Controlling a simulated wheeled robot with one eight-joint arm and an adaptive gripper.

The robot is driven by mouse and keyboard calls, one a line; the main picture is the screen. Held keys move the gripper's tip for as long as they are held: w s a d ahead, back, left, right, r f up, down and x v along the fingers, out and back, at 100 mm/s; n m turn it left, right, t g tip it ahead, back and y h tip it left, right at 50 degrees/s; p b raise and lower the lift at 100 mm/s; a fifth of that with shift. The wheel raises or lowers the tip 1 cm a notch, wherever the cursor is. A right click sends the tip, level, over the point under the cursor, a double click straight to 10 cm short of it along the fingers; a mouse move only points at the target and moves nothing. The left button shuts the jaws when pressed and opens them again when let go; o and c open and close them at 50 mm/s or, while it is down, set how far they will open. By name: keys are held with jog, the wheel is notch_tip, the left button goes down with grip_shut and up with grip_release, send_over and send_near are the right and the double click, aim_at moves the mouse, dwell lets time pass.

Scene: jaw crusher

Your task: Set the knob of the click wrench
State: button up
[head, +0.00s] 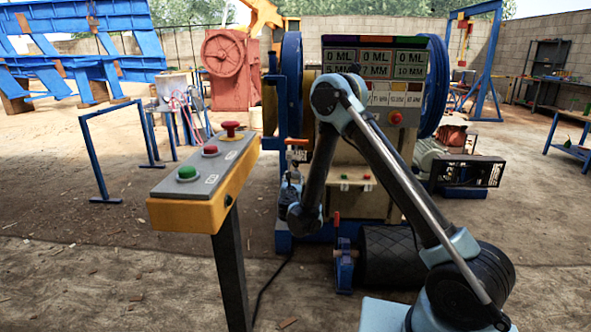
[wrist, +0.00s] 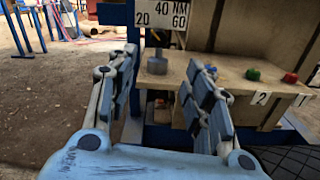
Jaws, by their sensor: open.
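In the wrist view a small grey cylindrical knob (wrist: 157,62) stands below a white plate (wrist: 161,13) marked 20, 40, 60 and NM. I take it for the click wrench's knob; the rest of the wrench is not clear. My gripper (wrist: 162,65) is open, one finger to the left of the knob and one to its right. The knob shows in the gap beyond the fingers, and I see no contact. In the head view my gripper (head: 290,178) is small and dark at the crusher's left front, and the knob cannot be made out there.
Green (wrist: 253,74) and red (wrist: 290,78) buttons on the beige crusher housing are right of the fingers. In the head view a yellow control box (head: 190,214) on a post stands left of my arm. A black ribbed roller (head: 388,262) lies low in front.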

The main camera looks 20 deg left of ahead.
aim_at(296, 165)
jog(key=x, duration=1.6)
jog(key=shift+a, duration=0.1)
jog(key=c, duration=1)
jog(key=shift+s+a, duration=0.1)
jog(key=shift+c, duration=0.2)
